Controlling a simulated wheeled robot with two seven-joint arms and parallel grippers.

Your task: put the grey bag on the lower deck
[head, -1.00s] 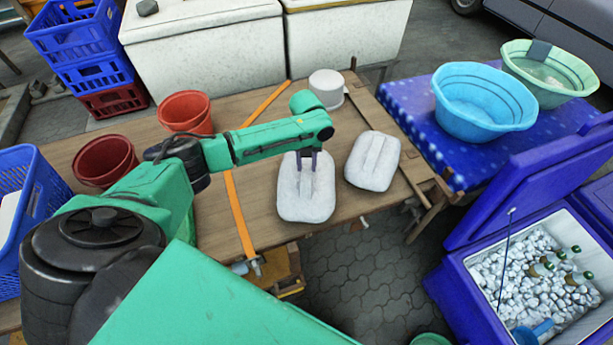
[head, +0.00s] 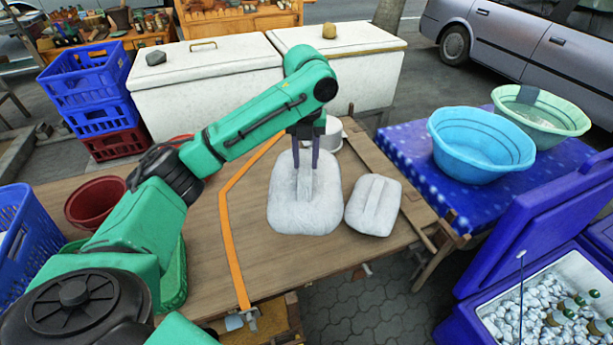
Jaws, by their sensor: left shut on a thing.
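A pale grey bag (head: 306,215) with a raised ridge along its middle hangs upright-gripped in my left gripper (head: 305,170), whose two dark fingers are shut on the ridge. The bag appears raised above the wooden table top (head: 205,260). A second, similar pale grey bag (head: 374,207) lies on the table just to its right. Below the table's front edge, part of a yellowish wooden structure (head: 277,325) shows; I cannot tell if it is the lower deck. My right gripper is out of view.
An orange strap (head: 228,235) crosses the table. A white round container (head: 331,135) stands behind the held bag, and a red pot (head: 95,203) stands at left. A blue cooler (head: 470,318) with its lid open is at right. Blue (head: 480,172) and green (head: 555,130) basins stand on the blue table.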

